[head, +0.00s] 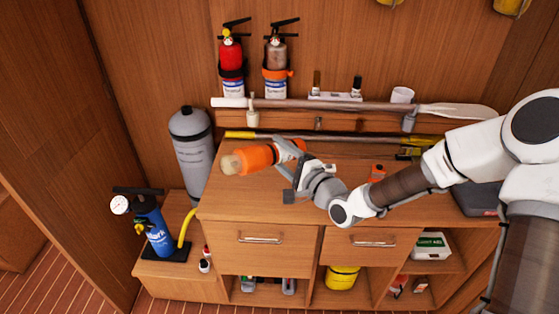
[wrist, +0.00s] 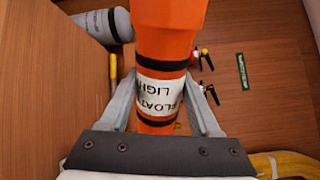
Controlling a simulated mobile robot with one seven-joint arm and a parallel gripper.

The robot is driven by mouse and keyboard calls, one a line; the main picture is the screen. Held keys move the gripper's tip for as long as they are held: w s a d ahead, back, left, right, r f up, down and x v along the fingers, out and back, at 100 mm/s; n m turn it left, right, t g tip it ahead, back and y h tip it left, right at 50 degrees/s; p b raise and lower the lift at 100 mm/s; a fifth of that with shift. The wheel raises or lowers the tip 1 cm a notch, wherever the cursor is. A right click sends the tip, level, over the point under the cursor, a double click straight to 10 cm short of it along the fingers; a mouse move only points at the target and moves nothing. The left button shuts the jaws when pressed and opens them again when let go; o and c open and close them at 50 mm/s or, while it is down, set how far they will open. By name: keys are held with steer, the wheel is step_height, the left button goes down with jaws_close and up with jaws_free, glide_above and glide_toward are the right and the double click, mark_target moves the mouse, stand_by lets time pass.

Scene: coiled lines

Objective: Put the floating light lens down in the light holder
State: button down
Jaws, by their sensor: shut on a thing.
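The floating light (head: 258,156) is an orange cylinder with a pale lens (head: 231,164) at its left end in the head view. My gripper (head: 290,153) is shut around its body and holds it tilted near horizontal, above the left part of the counter. In the wrist view the light (wrist: 168,30) stands between both fingers, its white label reading FLOAT LIGHT upside down; the lens end is out of that frame. A white cup-like piece (head: 402,95) stands at the back right; I cannot tell whether it is the light holder.
A paddle (head: 455,110) and a yellow-black pole (head: 290,136) lie along the back. Two extinguishers (head: 232,60) (head: 276,62) hang on the wall. A grey cylinder (head: 192,150) and blue pump (head: 158,235) stand left. The counter (head: 235,205) is clear at front left.

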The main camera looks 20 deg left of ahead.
steer(key=n+b, duration=0.2)
steer(key=n, duration=0.1)
steer(key=r+n+b, duration=0.1)
steer(key=n+b, duration=0.1)
steer(key=shift+r+n, duration=0.15)
steer(key=shift+n, duration=0.25)
steer(key=n+b, duration=0.1)
steer(key=r+n+b, duration=0.1)
steer(key=n+b, duration=0.2)
steer(key=n, duration=0.1)
steer(key=shift+r, duration=0.25)
steer(key=n+b, duration=0.2)
steer(key=r+n+b, duration=0.1)
steer(key=n, duration=0.2)
steer(key=shift+r+b, duration=0.1)
steer(key=shift+b, duration=0.25)
steer(key=r+n+b, duration=0.1)
steer(key=n, duration=0.1)
steer(key=r+n+b, duration=0.1)
steer(key=n, duration=0.1)
steer(key=shift+n+b, duration=0.35)
steer(key=shift+n, duration=0.05)
steer(key=shift+f, duration=0.1)
